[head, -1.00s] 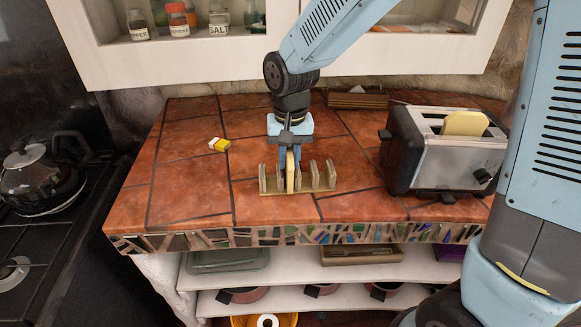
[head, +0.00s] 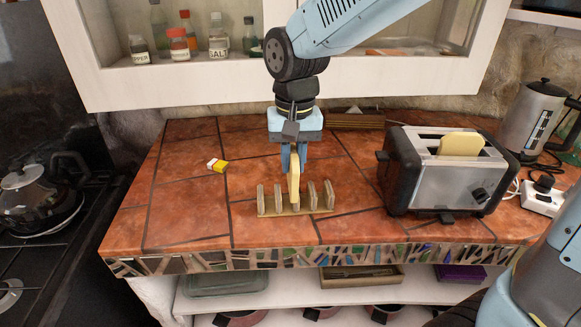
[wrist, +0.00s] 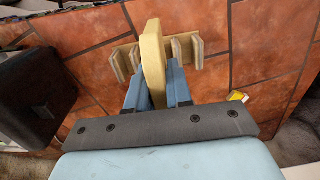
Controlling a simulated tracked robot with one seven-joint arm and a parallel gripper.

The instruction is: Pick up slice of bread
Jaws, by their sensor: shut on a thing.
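A pale yellow slice of bread (head: 294,185) stands upright over the middle of a wooden toast rack on the tiled counter. My gripper (head: 294,165) is shut on its upper part from above. In the wrist view the slice (wrist: 153,62) sits between my blue fingers (wrist: 154,88), with the rack (wrist: 122,64) beyond it. The rack's upright dividers (head: 312,194) stand on both sides of the slice. I cannot tell whether the slice's lower edge is clear of the rack. Another slice of bread (head: 461,144) sticks out of the toaster (head: 447,181) at the right.
A small yellow and white packet (head: 217,165) lies left of the rack. A kettle (head: 535,118) and a white power strip (head: 542,197) stand at the far right. The wall cabinet (head: 180,80) hangs above the back.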

